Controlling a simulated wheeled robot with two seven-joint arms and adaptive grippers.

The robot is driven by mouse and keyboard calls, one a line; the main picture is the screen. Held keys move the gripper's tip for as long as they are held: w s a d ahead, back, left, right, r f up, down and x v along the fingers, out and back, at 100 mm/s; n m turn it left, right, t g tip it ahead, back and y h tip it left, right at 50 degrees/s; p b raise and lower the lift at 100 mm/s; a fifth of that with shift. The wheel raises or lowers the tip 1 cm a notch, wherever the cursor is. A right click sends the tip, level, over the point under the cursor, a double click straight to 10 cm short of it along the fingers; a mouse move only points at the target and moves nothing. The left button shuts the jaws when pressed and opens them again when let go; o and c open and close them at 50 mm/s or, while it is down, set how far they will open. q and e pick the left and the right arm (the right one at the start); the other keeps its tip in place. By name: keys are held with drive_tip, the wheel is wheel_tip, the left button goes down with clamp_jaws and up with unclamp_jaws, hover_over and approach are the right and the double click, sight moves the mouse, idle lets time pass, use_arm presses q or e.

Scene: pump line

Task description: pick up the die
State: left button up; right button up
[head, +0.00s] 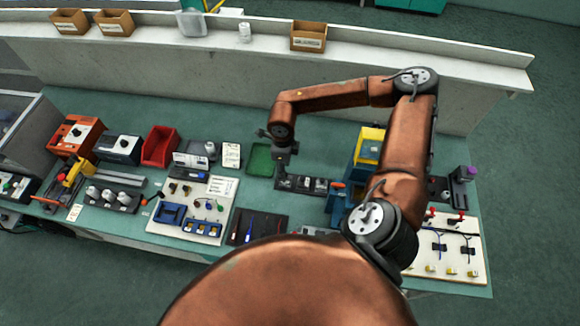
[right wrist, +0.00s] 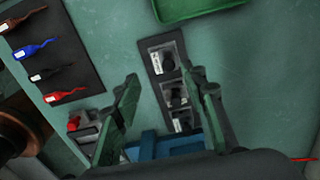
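A black holder (head: 316,186) lies on the green bench below my right gripper. In the right wrist view the same holder (right wrist: 151,62) has several square seats with dark blocks, such as one dark block (right wrist: 166,61). These may be dies, but I cannot tell which one is the die. My right gripper (head: 281,168) points down at the holder's left end. In the right wrist view its fingers (right wrist: 160,76) are spread apart, with nothing between them. The right finger overlaps the holder's edge. My left gripper is not in view.
A green tray (head: 261,160) lies just left of the gripper. A blue device (head: 335,205) and a yellow-topped blue bin (head: 369,144) stand right of the holder. A dark mat with several tagged tools (right wrist: 58,45) lies to the left. Bare bench surrounds the holder's far side.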

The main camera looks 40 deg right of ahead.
drive_tip(key=shift+o, duration=0.8)
drive_tip(key=shift+w+d+f, duration=0.2)
drive_tip(key=shift+f, duration=0.1)
drive_tip(key=shift+o, duration=0.2)
drive_tip(key=shift+w+f, duration=0.1)
drive_tip(key=shift+f, duration=0.25)
drive_tip(key=f, duration=0.4)
drive_tip(key=shift+s+d, duration=0.2)
drive_tip(key=shift+s, duration=0.05)
wheel_tip(320, 180, down, 2)
drive_tip(key=shift+f, duration=0.2)
drive_tip(key=shift+c, duration=1.3)
drive_tip(key=c, duration=0.9)
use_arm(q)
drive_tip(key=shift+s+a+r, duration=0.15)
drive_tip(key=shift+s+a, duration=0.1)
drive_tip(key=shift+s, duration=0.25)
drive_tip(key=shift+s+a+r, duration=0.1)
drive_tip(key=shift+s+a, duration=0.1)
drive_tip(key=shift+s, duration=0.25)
use_arm(e)
clamp_jaws()
